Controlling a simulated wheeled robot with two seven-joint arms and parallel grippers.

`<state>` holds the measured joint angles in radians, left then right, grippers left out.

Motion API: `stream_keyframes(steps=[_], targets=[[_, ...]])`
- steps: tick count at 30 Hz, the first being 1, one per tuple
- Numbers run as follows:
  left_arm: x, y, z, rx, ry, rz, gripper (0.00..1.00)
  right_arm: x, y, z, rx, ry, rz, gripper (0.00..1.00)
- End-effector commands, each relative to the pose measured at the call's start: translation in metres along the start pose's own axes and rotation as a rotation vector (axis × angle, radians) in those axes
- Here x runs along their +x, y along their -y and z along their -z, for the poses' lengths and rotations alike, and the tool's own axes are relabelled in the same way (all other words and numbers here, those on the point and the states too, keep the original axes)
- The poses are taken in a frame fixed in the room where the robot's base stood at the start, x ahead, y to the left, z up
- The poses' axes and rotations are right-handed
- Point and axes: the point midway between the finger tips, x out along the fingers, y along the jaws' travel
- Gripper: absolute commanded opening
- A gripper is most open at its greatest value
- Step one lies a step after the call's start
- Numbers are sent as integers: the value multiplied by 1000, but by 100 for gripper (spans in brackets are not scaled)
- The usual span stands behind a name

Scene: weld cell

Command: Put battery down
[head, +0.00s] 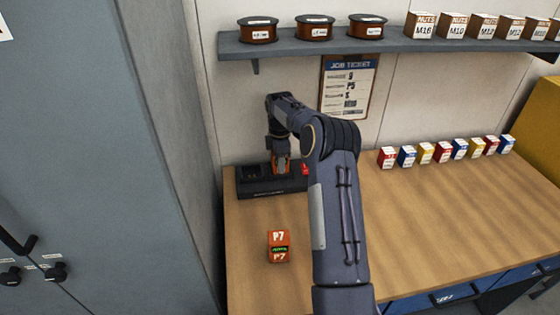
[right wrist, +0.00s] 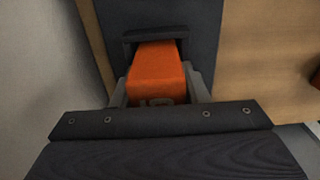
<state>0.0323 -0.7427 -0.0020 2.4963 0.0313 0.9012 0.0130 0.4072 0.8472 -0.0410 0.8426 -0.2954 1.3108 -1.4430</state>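An orange battery (head: 281,166) is at the dark charger (head: 262,190) on the bench, under my right gripper (head: 281,156). In the right wrist view the battery (right wrist: 158,75) sits between the two grey fingers of my right gripper (right wrist: 160,88), which are shut on its sides. Its far end meets a dark bay of the charger (right wrist: 200,30); how deep it sits is hidden. A second orange battery (head: 278,247), marked P7 with a small green display, stands on the bench in front of the charger. My left gripper is not in view.
The wooden bench (head: 430,215) is clear at centre right. Several small coloured boxes (head: 443,152) line its back. A shelf (head: 400,43) with spools (head: 315,28) and nut boxes (head: 452,26) hangs above. A job ticket (head: 348,88) is on the wall. A grey cabinet (head: 90,130) stands left.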

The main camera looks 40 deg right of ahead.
Motion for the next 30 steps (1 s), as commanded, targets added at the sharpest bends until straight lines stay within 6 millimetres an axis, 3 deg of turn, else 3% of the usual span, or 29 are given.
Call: stream_keyframes(steps=[4, 14, 26, 30], targets=[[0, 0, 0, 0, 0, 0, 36, 3, 0, 0, 0, 0, 3, 60], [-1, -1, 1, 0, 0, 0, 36, 0, 0, 0, -1, 1, 2, 60], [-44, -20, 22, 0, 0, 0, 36, -63, 0, 0, -1, 0, 1, 60], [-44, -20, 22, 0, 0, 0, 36, -76, 0, 0, -1, 0, 1, 60]])
